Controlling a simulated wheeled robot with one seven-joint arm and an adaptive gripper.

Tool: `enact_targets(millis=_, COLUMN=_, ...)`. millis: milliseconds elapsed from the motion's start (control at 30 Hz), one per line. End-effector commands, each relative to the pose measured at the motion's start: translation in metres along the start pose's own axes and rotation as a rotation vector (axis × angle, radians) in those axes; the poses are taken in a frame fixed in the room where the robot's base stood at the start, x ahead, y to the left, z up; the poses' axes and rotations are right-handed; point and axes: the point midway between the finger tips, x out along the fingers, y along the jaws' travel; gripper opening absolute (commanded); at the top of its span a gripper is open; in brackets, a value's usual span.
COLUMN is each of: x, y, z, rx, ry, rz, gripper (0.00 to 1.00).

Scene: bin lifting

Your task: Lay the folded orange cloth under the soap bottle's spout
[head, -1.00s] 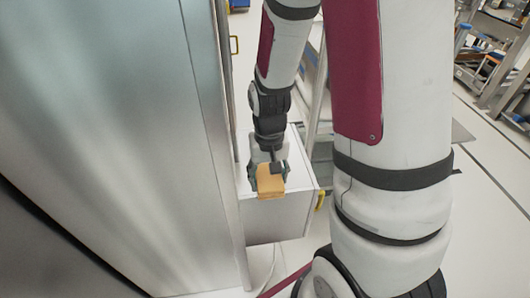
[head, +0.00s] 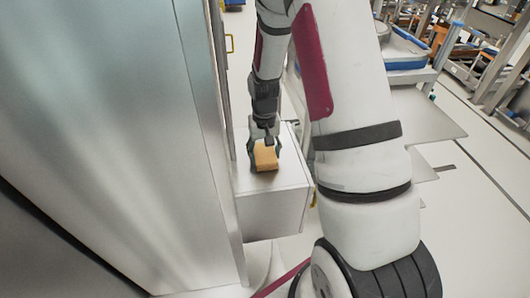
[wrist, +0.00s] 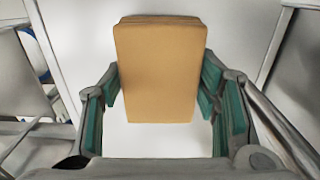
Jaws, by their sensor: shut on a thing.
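The folded orange cloth (head: 265,158) is a thick flat pad over the top of a white box. In the wrist view the cloth (wrist: 158,70) sits between the two green-padded fingers, its broad face towards the camera. My gripper (head: 264,146) is shut on the cloth by its sides; it also shows in the wrist view (wrist: 160,88). I cannot tell whether the cloth touches the surface below. I see no soap bottle or spout in either view.
The white box (head: 272,213) stands beside a tall metal cabinet (head: 110,130), close on the left of my gripper. The box top is bare around the cloth. Racks with blue trays (head: 405,50) stand farther off at the right.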

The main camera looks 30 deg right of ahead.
Motion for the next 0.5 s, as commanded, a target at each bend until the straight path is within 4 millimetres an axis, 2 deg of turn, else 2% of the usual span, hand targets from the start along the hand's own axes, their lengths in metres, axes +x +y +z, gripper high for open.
enact_targets(millis=367, x=0.0047, y=-0.0004, z=-0.0005, rx=0.000, ry=0.001, rz=0.000, gripper=0.30)
enact_targets(millis=400, x=0.0040, y=-0.0003, z=-0.0004, rx=0.000, ry=0.001, rz=0.000, gripper=0.65)
enact_targets(millis=467, x=0.0039, y=-0.0003, z=-0.0003, rx=0.000, ry=0.001, rz=0.000, gripper=0.76)
enact_targets(millis=500, x=0.0038, y=-0.0003, z=-0.0003, rx=0.000, ry=0.001, rz=0.000, gripper=0.76)
